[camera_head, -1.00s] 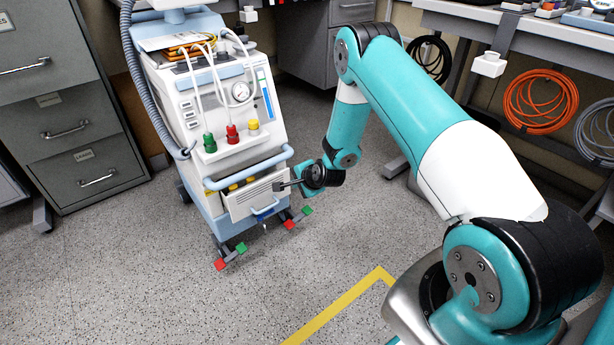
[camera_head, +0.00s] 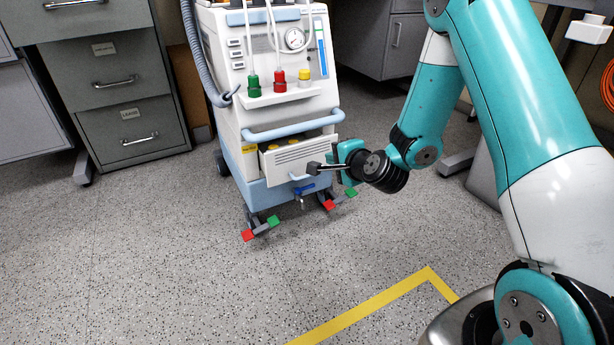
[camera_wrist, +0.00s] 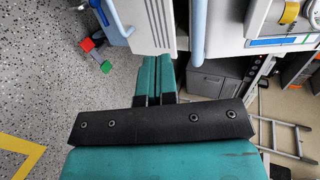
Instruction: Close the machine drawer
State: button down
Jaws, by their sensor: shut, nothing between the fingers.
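The machine (camera_head: 268,85) is a white and pale blue unit on castors with red and green ends. Its white drawer (camera_head: 300,157) with a slatted front stands pulled out below the pale blue bar (camera_head: 292,124); yellow things show inside. My gripper (camera_head: 314,168) is shut and empty, at the right part of the drawer front. I cannot tell whether it touches. In the wrist view my gripper's teal fingers (camera_wrist: 155,78) lie together, pointing at the slatted drawer front (camera_wrist: 150,25).
Grey filing cabinets (camera_head: 115,85) stand at the left. A grey corrugated hose (camera_head: 203,60) hangs on the machine's left side. Yellow tape (camera_head: 370,303) marks the floor in front. The speckled floor before the machine is clear.

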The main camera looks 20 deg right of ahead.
jog(key=f+b, duration=0.2)
jog(key=t+b, duration=0.1)
jog(key=b, duration=0.3)
send_near(302, 146)
jog(key=x, duration=0.6)
jog(key=shift+f, duration=0.35)
jog(key=shift+w+r, duration=0.2)
jog(key=shift+w, duration=0.4)
